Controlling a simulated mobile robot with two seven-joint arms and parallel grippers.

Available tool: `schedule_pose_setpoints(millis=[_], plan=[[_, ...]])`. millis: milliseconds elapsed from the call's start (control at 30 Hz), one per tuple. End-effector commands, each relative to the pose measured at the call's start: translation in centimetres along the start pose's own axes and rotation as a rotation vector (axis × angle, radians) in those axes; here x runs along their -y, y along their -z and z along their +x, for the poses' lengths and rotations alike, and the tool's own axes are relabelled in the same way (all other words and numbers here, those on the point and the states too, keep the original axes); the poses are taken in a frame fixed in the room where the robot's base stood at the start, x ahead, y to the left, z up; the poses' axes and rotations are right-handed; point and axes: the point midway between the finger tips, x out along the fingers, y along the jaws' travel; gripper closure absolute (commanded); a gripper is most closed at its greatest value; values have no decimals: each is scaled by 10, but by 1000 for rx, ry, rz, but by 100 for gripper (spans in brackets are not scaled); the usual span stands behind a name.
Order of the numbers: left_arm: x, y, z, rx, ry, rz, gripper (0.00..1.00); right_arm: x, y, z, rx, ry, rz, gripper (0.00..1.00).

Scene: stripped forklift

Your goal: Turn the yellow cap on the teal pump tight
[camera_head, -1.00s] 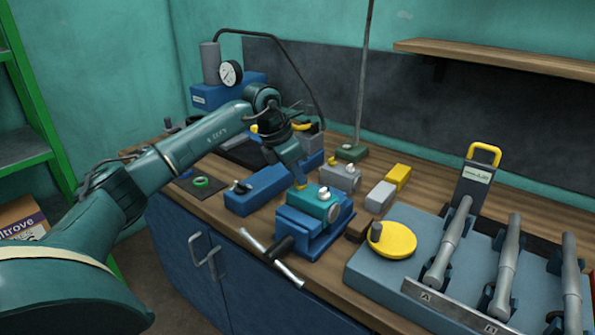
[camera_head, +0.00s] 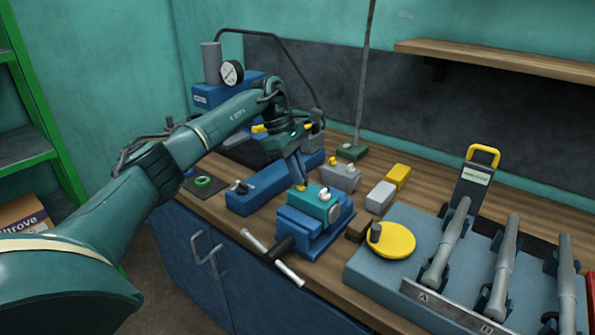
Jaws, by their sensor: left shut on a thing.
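The teal pump (camera_head: 312,201) sits clamped in a blue vise (camera_head: 300,228) near the front edge of the bench. A small yellow cap (camera_head: 300,187) shows on the pump's upper left side, right under the fingertips. My left gripper (camera_head: 299,180) points down from above and is shut on the yellow cap. The fingers hide most of the cap, so I cannot see its thread or how it seats. A pale knob (camera_head: 325,194) stands on the pump's top, just right of the fingers. My right gripper is not in view.
The vise handle (camera_head: 274,259) juts past the front edge. A blue block (camera_head: 268,188) lies left of the vise. Right of it are a yellow disc (camera_head: 392,240) and grey cylinders (camera_head: 505,265) on a grey-blue stand. A thin pole (camera_head: 365,70) rises behind.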

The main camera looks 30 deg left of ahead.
Motion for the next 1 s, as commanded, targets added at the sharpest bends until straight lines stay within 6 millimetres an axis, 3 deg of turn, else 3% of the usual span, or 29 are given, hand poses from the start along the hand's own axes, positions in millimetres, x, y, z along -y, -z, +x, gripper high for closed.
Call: schedule_pose_setpoints(millis=[433,1000], plan=[[-4,-1,-1,-1,104,261,100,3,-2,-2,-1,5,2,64],[-4,-1,0,-2,130,323,100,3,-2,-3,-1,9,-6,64]])
